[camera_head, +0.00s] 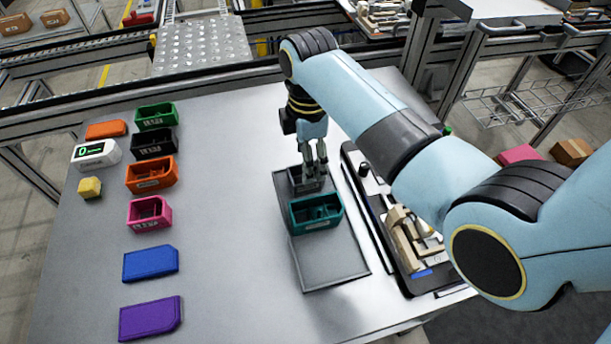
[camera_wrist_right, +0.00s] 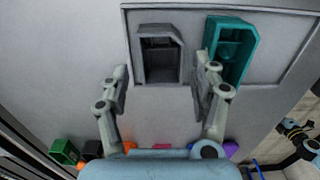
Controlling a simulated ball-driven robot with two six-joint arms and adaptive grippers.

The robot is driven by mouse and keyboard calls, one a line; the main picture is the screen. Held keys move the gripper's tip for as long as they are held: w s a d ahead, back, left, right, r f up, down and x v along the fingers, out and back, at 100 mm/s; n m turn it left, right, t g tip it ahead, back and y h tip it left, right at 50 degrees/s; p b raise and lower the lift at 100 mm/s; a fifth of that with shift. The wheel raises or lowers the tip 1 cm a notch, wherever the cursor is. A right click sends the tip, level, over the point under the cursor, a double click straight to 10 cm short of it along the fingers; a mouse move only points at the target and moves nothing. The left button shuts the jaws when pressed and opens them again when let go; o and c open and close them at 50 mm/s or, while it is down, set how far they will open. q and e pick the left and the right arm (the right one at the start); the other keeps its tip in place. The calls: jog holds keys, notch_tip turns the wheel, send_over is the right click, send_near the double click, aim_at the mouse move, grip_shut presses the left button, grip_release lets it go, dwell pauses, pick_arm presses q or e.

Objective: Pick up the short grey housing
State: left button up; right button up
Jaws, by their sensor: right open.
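The short grey housing (camera_head: 297,184) stands at the far end of the dark grey tray (camera_head: 330,262), partly hidden by my right gripper. It is an open-topped box with one cut corner, and shows whole in the right wrist view (camera_wrist_right: 160,62). My right gripper (camera_head: 314,172) points down over the housing. In the right wrist view its fingers (camera_wrist_right: 162,72) are spread on either side of the housing, with a gap on each side. It holds nothing. I cannot tell whether the fingertips reach below the housing's rim. My left gripper is out of view.
A teal housing (camera_head: 316,211) stands close beside the grey one on the tray, near one finger. A black-edged tray (camera_head: 408,272) with beige parts lies right of it. Several coloured housings and blocks, including a purple block (camera_head: 150,318), line the left; the table between is clear.

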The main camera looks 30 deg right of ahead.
aim_at(294, 172)
notch_tip(294, 172, down, 4)
jog(key=shift+s+a+r, duration=0.1)
jog(key=shift+a, duration=0.05)
jog(key=shift+f, duration=0.5)
jog(key=shift+c, duration=0.2)
jog(key=c, duration=0.9)
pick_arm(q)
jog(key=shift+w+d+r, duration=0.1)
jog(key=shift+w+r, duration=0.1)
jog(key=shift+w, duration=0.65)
pick_arm(e)
jog(key=shift+c, duration=0.2)
jog(key=shift+r, duration=0.1)
